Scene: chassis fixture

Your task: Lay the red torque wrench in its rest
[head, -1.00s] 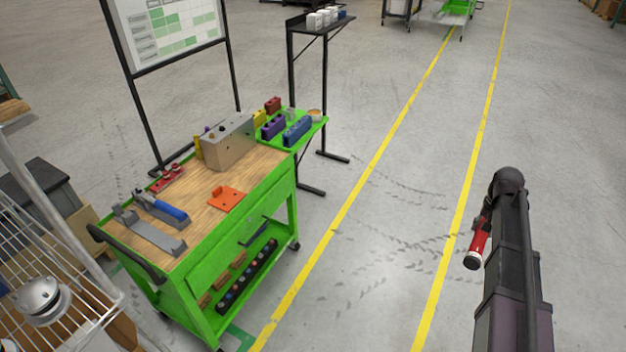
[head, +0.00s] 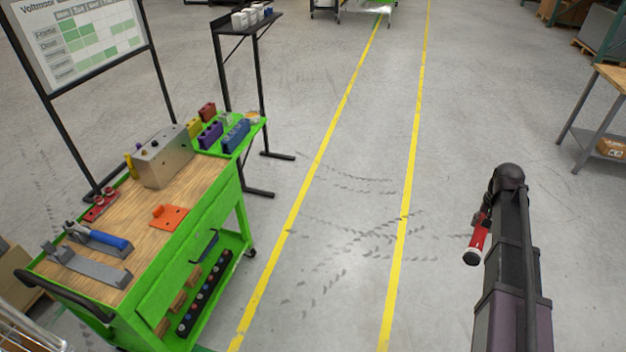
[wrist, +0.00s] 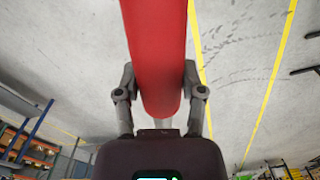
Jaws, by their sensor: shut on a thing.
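In the wrist view the red handle (wrist: 157,55) runs up between the two fingers. My gripper (wrist: 158,85) is shut on this handle, one finger on each side. In the head view my gripper is mostly hidden behind the arm. On the green cart (head: 225,205) lie two grey rests; one holds a blue-handled tool (head: 108,240), and the nearer grey rest (head: 95,268) looks empty.
The cart's wooden top also bears a metal block (head: 165,158), an orange bracket (head: 169,217) and a red piece (head: 101,205). A green side shelf holds coloured blocks (head: 236,135). A black stand (head: 262,100) is behind. Open floor with yellow lines lies between cart and arm. A table (head: 612,78) stands far right.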

